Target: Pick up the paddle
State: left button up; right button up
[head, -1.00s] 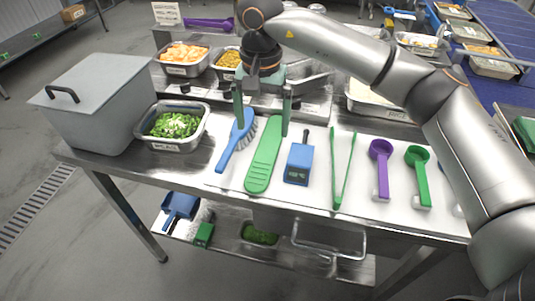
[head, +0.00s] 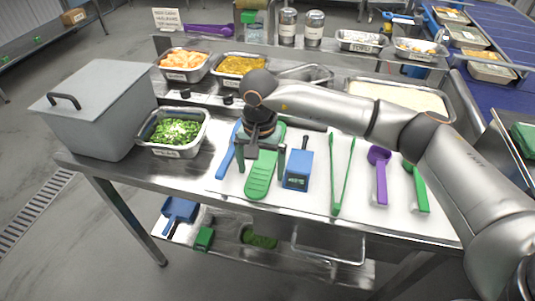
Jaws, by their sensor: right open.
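The green paddle (head: 259,183) lies flat on the white mat (head: 320,195) on the steel table, with its ridged wide end toward the front edge. My right gripper (head: 261,166) is over the paddle, pointing down. Its fingers are open, one on each side of the paddle in the picture. I cannot tell how high the fingertips are above the mat. The wrist hides part of the paddle's far end. My left gripper does not show.
Green tongs (head: 343,175), a purple scoop (head: 380,177) and a green scoop (head: 419,187) lie farther right. A tray of greens (head: 172,148) stands at left.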

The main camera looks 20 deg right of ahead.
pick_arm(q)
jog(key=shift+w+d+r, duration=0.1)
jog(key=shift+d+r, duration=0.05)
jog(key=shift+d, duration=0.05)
pick_arm(e)
jog(key=c, duration=1.4)
jog(key=shift+r, duration=0.15)
jog(key=shift+r, duration=0.65)
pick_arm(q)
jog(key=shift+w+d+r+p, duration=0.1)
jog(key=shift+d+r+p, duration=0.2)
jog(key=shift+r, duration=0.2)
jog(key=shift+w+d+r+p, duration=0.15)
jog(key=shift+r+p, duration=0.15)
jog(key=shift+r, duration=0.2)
pick_arm(e)
jog(key=s+a+r, duration=0.3)
jog(key=s+r, duration=0.3)
jog(key=r, duration=0.2)
jog(key=s+a+r, duration=0.3)
jog(key=s+r, duration=0.3)
jog(key=r, duration=0.3)
jog(key=shift+s+a+r, duration=0.15)
jog(key=shift+s+r, duration=0.1)
jog(key=shift+s, duration=0.05)
